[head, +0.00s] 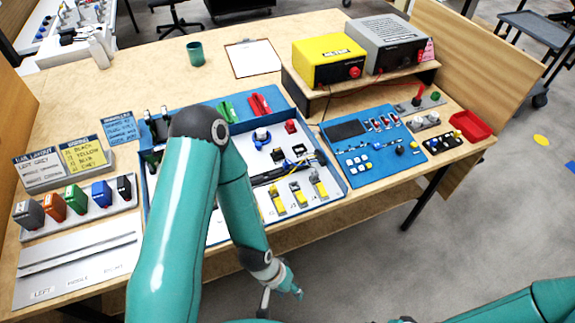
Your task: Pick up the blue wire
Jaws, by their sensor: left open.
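A blue block-shaped piece (101,194) stands in a rack at the left of the table, between a green piece (75,198) and a black piece (124,188). It is the blue item in this colour row; I cannot make out a separate loose blue wire. My left arm rises from the bottom and bends back down in front of the blue tray (336,185). My left gripper (281,292) is open, small and partly hidden, off the table's front edge, well to the right of the blue piece. My right arm enters at the lower right; its gripper is not in view.
Orange (52,207) and grey (28,214) pieces share the rack. A white board (85,262) marked left, middle and right lies in front. My left arm hides part of the blue tray. A yellow meter (328,60) stands behind. Bare table lies around the green cup (195,53).

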